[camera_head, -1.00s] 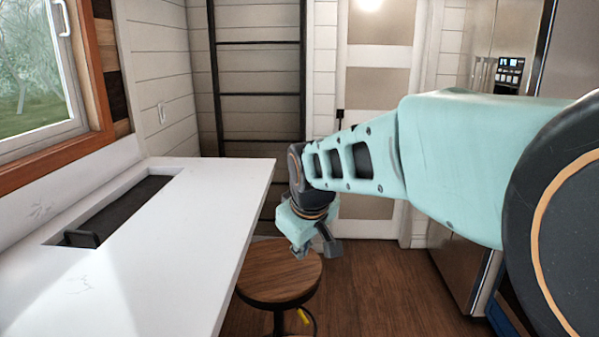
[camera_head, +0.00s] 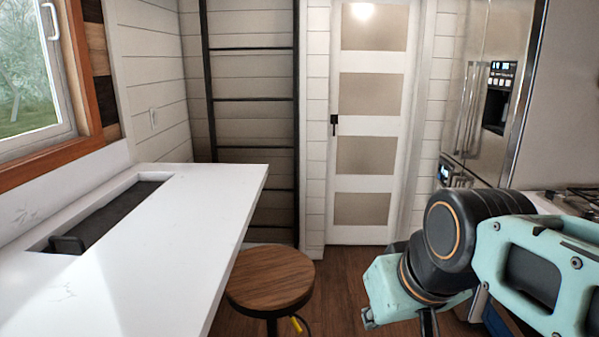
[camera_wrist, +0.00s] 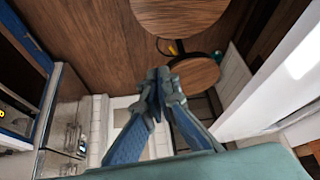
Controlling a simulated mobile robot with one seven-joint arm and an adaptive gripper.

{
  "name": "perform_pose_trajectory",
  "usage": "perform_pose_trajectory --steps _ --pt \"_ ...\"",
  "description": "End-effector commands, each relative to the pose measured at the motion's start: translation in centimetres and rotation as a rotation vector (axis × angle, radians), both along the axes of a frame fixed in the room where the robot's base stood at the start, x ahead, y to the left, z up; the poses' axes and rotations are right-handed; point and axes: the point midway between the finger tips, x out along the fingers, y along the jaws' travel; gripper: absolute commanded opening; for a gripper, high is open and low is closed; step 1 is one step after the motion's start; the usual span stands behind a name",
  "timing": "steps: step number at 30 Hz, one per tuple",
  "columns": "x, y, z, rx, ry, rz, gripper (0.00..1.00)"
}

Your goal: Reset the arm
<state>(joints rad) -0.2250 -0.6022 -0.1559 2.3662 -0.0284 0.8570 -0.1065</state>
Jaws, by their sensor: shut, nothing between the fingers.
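My arm is folded in at the lower right of the head view, with the wrist turned downward. My gripper's fingers are mostly cut off by the bottom edge there. In the wrist view my gripper (camera_wrist: 162,76) shows whole, its fingertips together with nothing between them. It hangs in free air above the wooden floor (camera_wrist: 95,40), apart from the stools and the counter.
A white counter (camera_head: 190,225) with a dark inset trough fills the left. A round wooden stool (camera_head: 271,277) stands beside it; the wrist view shows two round wooden seats. A steel fridge (camera_head: 476,90), a black ladder (camera_head: 252,98) and a closed white door (camera_head: 376,125) stand behind.

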Motion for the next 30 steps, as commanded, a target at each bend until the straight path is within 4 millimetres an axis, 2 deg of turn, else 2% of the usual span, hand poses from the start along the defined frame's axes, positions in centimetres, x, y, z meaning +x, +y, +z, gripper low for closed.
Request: perform_pose_trajectory --steps 3,8,10,21,25,30 --pt "-2.5 -1.1 -1.5 0.0 0.009 -0.091 0.0" --pt "-5.3 -2.2 -3.5 -0.013 0.024 -0.204 0.0" --pt "-5.2 -2.1 -1.1 -0.011 0.025 -0.2 0.0" --pt "-5.1 -2.0 6.8 -0.01 0.027 -0.195 0.0" --pt "-5.1 -2.0 8.7 -0.01 0.027 -0.195 0.0" --pt "-5.1 -2.0 9.5 -0.01 0.027 -0.195 0.0"
